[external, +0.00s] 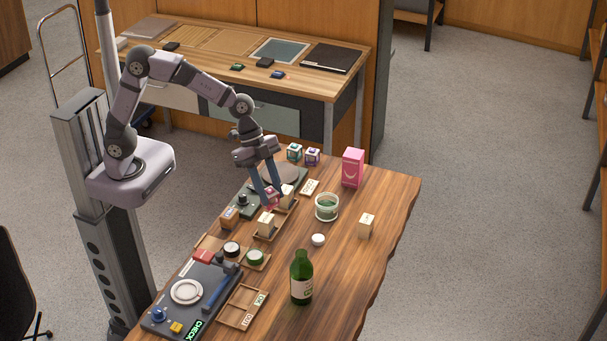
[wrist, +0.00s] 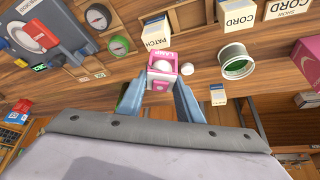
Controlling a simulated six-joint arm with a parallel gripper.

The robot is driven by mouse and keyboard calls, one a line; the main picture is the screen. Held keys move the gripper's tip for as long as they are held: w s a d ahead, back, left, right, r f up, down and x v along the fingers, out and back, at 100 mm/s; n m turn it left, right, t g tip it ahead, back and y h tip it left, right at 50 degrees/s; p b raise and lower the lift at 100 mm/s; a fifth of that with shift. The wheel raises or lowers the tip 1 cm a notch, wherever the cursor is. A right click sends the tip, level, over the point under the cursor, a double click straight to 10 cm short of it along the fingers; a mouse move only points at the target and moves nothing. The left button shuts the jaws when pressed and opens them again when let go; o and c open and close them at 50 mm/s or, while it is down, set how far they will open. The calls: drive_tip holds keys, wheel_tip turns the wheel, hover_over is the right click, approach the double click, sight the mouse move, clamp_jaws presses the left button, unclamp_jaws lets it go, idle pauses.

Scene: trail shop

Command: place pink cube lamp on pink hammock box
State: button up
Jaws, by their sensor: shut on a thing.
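The pink cube lamp (external: 272,194) has a white face and pink edges. In the wrist view the lamp (wrist: 162,68) sits between the two blue-grey fingertips. I cannot tell how far it is above the table. The pink hammock box (external: 352,168) stands upright toward the table's back right, apart from my gripper. Its top looks clear. In the wrist view a pink box (wrist: 309,62) is cut off at the right edge.
Two cube lamps (external: 312,156) stand left of the hammock box. An open green-and-white tub (external: 327,207) stands between my gripper and the table's right side. A tan box (external: 366,225), green bottle (external: 301,280) and white lid (external: 318,239) are nearer. Small trays line the left side.

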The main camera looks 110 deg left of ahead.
drive_tip(key=shift+d+r+n, duration=0.3)
drive_tip(key=shift+d+r, duration=0.1)
drive_tip(key=shift+r, duration=0.05)
drive_tip(key=w+a+r+n+t+y+p, duration=0.1)
drive_tip(key=w+a+r+n+p, duration=0.1)
drive_tip(key=w+a+r+p, duration=0.3)
drive_tip(key=w+a+r+n+y+p, duration=0.1)
drive_tip(key=w+a+r+n+p, duration=0.25)
drive_tip(key=w+a, duration=0.4)
drive_tip(key=w+a+r+n+y+p, duration=0.15)
drive_tip(key=a+p, duration=0.35)
drive_tip(key=a, duration=0.5)
drive_tip(key=a+n+y+p, duration=0.15)
drive_tip(key=a+p, duration=0.35)
drive_tip(key=a, duration=0.6)
drive_tip(key=shift+n, duration=0.35)
drive_tip(key=f+b, duration=0.2)
drive_tip(key=f, duration=0.1)
drive_tip(key=f+b, duration=0.2)
drive_tip(key=b, duration=0.1)
drive_tip(key=shift+d+f, duration=0.2)
drive_tip(key=shift+f, duration=0.2)
